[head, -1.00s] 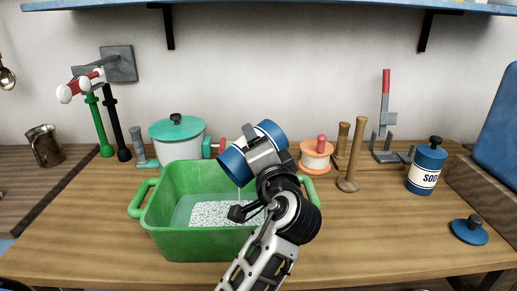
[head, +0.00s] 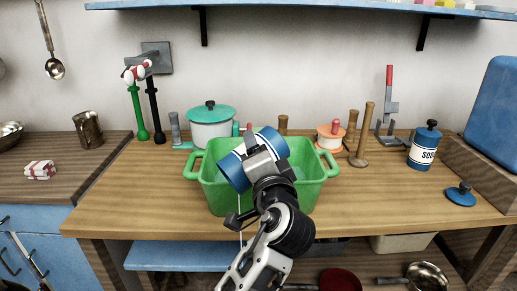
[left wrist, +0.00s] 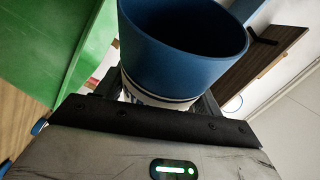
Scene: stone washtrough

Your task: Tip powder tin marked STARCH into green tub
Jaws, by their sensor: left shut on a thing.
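The green tub (head: 310,190) stands on the wooden counter, its inside largely hidden behind the tin and my arm. My left gripper (head: 257,152) is shut on a blue tin with a white band (head: 232,172). The tin is tilted, with its open mouth toward the lower left, and overlaps the tub in the head view. A thin pale line shows below the tin, in front of the counter edge; I cannot tell surely whether it is powder. In the left wrist view the tin (left wrist: 185,45) shows its dark blue mouth; its label is mostly hidden and unreadable. My right gripper is not in view.
A canister marked SODA (head: 423,150) and a loose blue lid (head: 460,195) are at the right. A white pot with teal lid (head: 210,130) stands behind the tub, near green and black taps (head: 137,115). A blue shelf (head: 300,12) hangs above. The counter's front left is clear.

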